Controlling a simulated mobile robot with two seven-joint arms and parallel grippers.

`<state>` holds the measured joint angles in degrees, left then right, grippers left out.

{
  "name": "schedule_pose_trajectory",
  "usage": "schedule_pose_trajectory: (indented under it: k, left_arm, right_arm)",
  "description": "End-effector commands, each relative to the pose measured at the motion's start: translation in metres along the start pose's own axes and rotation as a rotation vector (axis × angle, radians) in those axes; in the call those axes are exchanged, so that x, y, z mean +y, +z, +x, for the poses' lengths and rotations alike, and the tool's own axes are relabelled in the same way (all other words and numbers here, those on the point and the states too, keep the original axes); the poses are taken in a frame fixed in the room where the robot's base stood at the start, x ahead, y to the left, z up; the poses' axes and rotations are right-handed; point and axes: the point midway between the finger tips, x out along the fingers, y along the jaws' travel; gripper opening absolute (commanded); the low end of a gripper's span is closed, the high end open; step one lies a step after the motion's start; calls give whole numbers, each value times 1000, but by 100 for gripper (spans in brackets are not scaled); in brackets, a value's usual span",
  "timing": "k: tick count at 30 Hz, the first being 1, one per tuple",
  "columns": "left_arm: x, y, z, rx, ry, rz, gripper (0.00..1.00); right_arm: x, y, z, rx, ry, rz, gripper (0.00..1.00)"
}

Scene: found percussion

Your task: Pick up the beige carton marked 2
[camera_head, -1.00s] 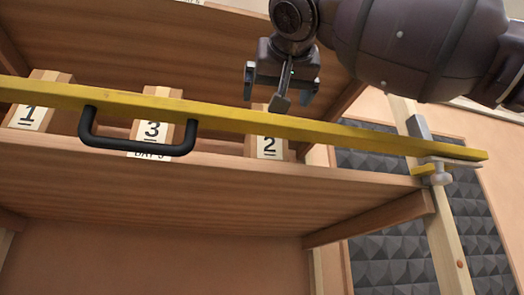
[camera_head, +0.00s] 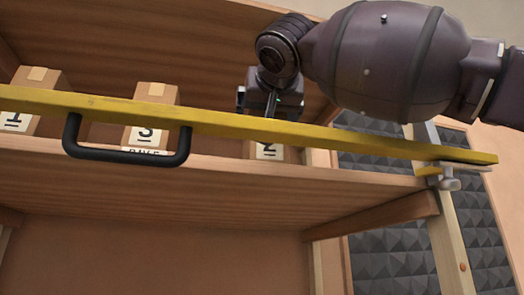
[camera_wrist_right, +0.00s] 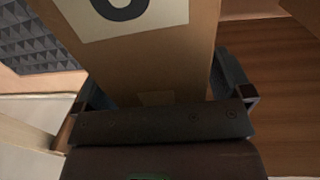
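The beige carton marked 2 (camera_head: 269,151) stands on the wooden shelf (camera_head: 205,170), behind the yellow bar (camera_head: 340,138). Only its lower front with part of the label shows in the head view; the bar and my right gripper hide its upper part. My right gripper (camera_head: 268,103) is down over this carton from above, its fingertips hidden. In the right wrist view a carton (camera_wrist_right: 165,60) with a partly cut-off black numeral stands between the spread fingers, one on each side. Whether they touch it I cannot tell. My left gripper is not in view.
Cartons marked 3 (camera_head: 155,95) and 1 (camera_head: 38,80) stand further left on the shelf. The bar crosses the shelf front, with a black handle (camera_head: 125,156) and a clamp (camera_head: 449,180) at its right end. Grey foam panels (camera_head: 375,215) are at the right.

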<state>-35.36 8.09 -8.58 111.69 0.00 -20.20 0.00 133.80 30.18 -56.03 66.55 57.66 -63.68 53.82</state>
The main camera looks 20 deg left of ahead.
Motion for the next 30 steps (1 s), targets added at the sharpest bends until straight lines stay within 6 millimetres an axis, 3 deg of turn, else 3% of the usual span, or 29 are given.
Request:
schedule_pose_trajectory:
  k: [2,15,30]
  left_arm:
    - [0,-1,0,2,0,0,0]
    - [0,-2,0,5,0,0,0]
    - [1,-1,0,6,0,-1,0]
  right_arm:
    - [0,0,0,0,0,0,85]
    - [0,0,0,0,0,0,17]
    - [0,-13,-1,3,0,2,17]
